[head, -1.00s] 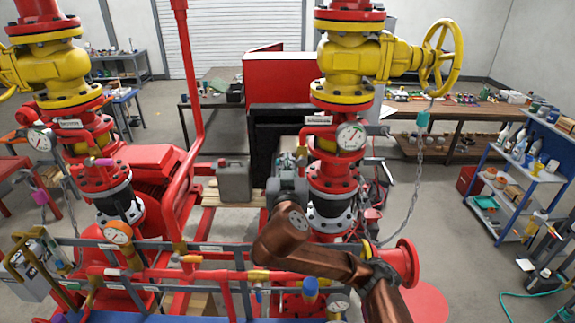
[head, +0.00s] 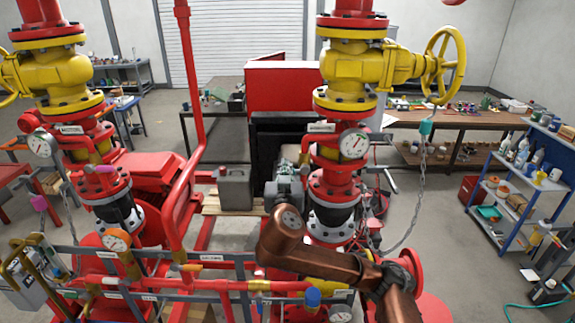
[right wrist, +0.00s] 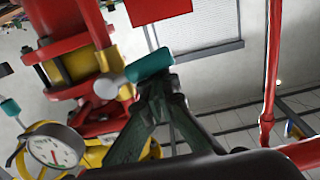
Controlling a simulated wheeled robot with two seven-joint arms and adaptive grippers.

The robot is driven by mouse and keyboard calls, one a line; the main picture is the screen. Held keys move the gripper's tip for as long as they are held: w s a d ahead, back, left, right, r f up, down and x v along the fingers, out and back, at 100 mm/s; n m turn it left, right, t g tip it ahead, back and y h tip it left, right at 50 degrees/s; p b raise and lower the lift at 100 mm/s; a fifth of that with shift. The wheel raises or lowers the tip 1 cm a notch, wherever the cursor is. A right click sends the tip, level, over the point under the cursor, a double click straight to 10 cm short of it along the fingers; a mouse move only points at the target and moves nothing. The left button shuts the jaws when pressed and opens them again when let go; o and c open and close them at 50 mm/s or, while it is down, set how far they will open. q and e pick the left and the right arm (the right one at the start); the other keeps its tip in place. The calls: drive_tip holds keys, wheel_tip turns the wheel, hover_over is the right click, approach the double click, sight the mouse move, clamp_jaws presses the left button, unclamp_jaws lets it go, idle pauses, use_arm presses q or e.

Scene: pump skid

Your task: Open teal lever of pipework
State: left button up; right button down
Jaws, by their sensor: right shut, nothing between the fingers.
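The teal lever (right wrist: 150,64) shows in the right wrist view as a short rounded grip beside the red and yellow pipework (right wrist: 85,65). My right gripper (right wrist: 155,88) is shut and empty, its dark fingers meeting just below the lever. I cannot tell whether the fingertips touch it. In the head view my right gripper (head: 290,170) is small beside the right red riser (head: 333,183), below the yellow valve (head: 350,62). I cannot make out the lever clearly there. My left gripper is not in view.
A pressure gauge (head: 353,143) sits on the right riser; it also shows in the right wrist view (right wrist: 55,150). A chain with a teal tag (head: 426,128) hangs to the right. Red crossbar piping (head: 205,284) runs in front. A grey canister (head: 235,187) stands behind.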

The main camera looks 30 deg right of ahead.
wheel_tip(320, 180, down, 2)
drive_tip(key=shift+b, duration=0.4)
drive_tip(key=shift+d+f+b, duration=0.2)
drive_tip(key=shift+f+b, duration=0.85)
drive_tip(key=shift+f, duration=0.15)
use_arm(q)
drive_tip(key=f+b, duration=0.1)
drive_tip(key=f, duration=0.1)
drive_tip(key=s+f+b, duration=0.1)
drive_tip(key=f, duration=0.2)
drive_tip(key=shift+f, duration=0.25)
use_arm(e)
drive_tip(key=shift+s+d+f, duration=0.35)
drive_tip(key=shift+d+f, duration=0.15)
drive_tip(key=shift+f, duration=0.05)
drive_tip(key=shift+s+d+f, duration=0.35)
drive_tip(key=shift+d+f, duration=0.15)
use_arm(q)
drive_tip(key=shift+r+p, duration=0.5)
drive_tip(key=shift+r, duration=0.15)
use_arm(e)
drive_tip(key=v, duration=0.9)
drive_tip(key=shift+w+a, duration=0.2)
drive_tip(key=shift+a, duration=0.25)
